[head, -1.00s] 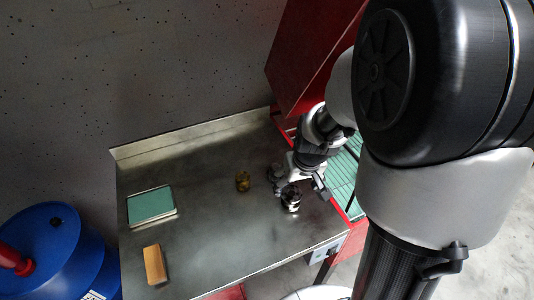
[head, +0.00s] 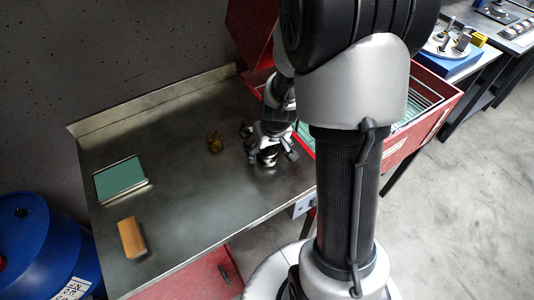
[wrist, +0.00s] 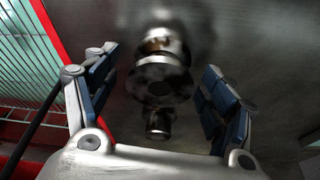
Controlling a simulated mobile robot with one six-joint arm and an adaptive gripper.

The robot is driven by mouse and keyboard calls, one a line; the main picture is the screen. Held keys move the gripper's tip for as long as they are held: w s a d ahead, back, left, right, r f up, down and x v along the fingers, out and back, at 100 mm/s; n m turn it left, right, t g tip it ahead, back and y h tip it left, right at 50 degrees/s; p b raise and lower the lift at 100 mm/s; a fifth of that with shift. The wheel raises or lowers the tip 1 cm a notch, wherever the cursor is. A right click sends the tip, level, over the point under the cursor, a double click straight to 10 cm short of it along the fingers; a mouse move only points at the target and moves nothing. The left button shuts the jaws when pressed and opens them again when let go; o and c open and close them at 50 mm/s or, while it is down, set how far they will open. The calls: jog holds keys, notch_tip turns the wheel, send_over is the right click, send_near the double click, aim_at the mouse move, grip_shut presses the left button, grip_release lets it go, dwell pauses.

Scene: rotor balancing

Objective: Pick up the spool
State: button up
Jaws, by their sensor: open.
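The spool (wrist: 161,82) is a shiny dark metal piece with round flanges and a narrower stub at its near end. In the wrist view it lies between my gripper's two padded fingers (wrist: 158,98), with visible gaps on both sides. My gripper is open and does not hold it. In the head view my gripper (head: 268,150) is low over the right part of the steel bench (head: 190,210). The spool (head: 268,159) is partly hidden there by the fingers.
A brass-coloured round piece (head: 215,142) stands left of my gripper. A green-topped tray (head: 120,180) and an orange-brown block (head: 131,238) lie further left. A red cabinet with a green grid (head: 415,105) is close on the right. The bench middle is clear.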

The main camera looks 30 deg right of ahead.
jog(key=shift+c, duration=0.2)
jog(key=c, duration=1.2)
jog(key=shift+c, duration=0.4)
jog(key=shift+r, duration=0.15)
